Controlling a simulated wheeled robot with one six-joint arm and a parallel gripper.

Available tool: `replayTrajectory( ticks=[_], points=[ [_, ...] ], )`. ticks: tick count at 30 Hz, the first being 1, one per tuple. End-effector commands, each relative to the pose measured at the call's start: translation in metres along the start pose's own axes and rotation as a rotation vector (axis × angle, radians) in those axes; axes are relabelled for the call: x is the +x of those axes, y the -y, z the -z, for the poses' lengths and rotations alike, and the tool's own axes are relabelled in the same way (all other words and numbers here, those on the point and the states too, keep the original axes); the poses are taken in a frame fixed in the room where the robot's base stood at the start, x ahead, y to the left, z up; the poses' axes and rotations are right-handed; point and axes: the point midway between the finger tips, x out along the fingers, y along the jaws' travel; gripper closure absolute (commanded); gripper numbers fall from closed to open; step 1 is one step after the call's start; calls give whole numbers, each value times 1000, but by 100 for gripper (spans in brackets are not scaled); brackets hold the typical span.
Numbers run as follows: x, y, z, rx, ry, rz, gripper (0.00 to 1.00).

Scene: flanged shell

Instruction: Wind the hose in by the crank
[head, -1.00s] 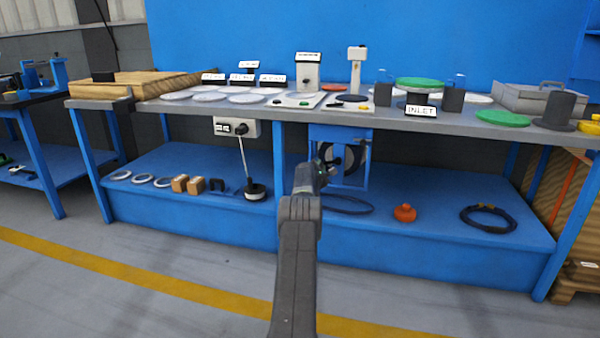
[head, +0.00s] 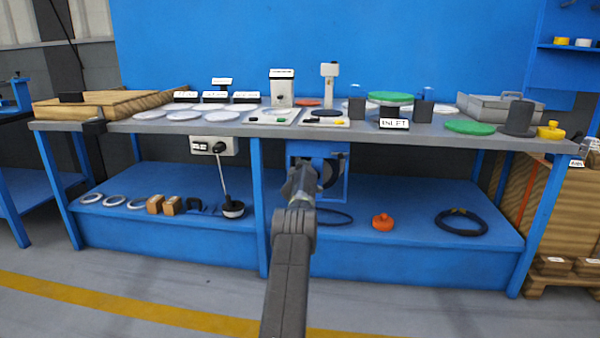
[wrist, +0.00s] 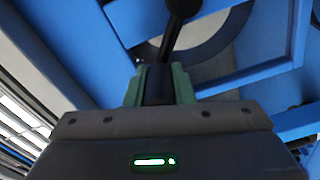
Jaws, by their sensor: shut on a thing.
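The hose reel is a dark disc in a blue frame (head: 335,187) under the bench top; its blue frame and pale disc (wrist: 212,45) also show in the wrist view. The black crank (wrist: 172,38) runs from a round knob at the top of the wrist view down to my gripper. My gripper (wrist: 158,84) has its green-padded fingers shut on the black crank handle. In the head view my gripper (head: 314,176) is in front of the reel and hides part of it. A dark hose loop (head: 340,223) lies on the lower shelf below the reel, partly behind my arm.
An orange fitting (head: 382,222) and a dark coil (head: 460,229) lie on the shelf to the right. A bench leg (head: 259,190) stands left of my gripper. The bench top (head: 360,133) above carries discs, blocks and an INLET sign. The floor in front is clear.

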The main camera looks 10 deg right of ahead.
Motion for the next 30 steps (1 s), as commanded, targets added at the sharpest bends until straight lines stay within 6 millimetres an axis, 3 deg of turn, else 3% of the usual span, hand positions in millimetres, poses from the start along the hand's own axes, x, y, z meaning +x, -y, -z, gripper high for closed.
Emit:
replayTrajectory(
  ticks=[15, 30],
  points=[
    [0, -30, -20, 453, 2, -2, 100],
    [0, -36, -31, 637, 1, -2, 100]
  ],
)
